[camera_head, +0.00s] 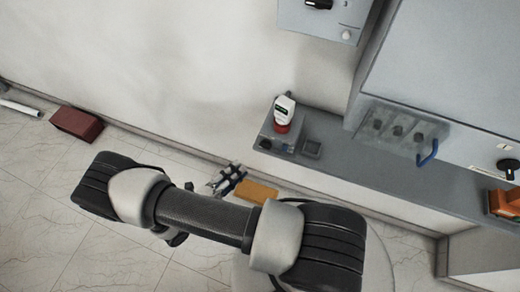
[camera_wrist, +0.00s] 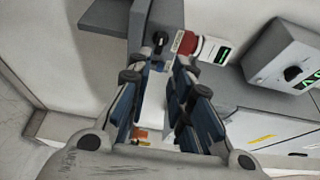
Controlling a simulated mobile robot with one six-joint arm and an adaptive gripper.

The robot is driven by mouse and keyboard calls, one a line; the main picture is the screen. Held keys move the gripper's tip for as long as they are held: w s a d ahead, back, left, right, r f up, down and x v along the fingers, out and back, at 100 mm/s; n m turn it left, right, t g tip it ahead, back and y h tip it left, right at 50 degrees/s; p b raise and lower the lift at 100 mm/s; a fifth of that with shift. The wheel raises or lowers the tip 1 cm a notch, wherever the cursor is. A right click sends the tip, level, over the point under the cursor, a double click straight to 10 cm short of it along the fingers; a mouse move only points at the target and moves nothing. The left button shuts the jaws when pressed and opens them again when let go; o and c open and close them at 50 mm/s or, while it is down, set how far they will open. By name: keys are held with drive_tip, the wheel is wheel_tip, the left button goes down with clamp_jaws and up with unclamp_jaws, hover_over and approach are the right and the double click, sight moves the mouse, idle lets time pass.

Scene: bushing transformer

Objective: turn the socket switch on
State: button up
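The socket is a grey box (camera_head: 268,134) on the grey ledge, with a red plug collar (camera_head: 282,126) and a white device with a green display (camera_head: 285,107) on it. Its small black rotary knob (camera_wrist: 160,38) shows in the wrist view beyond my fingertips, left of the red collar (camera_wrist: 188,43). I cannot tell the knob's setting. My gripper (camera_wrist: 156,76) is open and empty, its two fingers apart with blue-grey pads. In the head view my gripper (camera_head: 229,180) is low and to the left of the socket, apart from it, partly behind my arm.
A grey wall box with a black knob (camera_wrist: 292,73) stands right in the wrist view. A clear-covered panel with a blue padlock (camera_head: 428,153) hangs above the ledge (camera_head: 350,165). Orange parts (camera_head: 506,201) lie at right. A red-brown box (camera_head: 77,124) is on the floor.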

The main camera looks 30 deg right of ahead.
sight(264, 148)
drive_tip(key=x, duration=1.1)
drive_tip(key=shift+c, duration=0.4)
clamp_jaws()
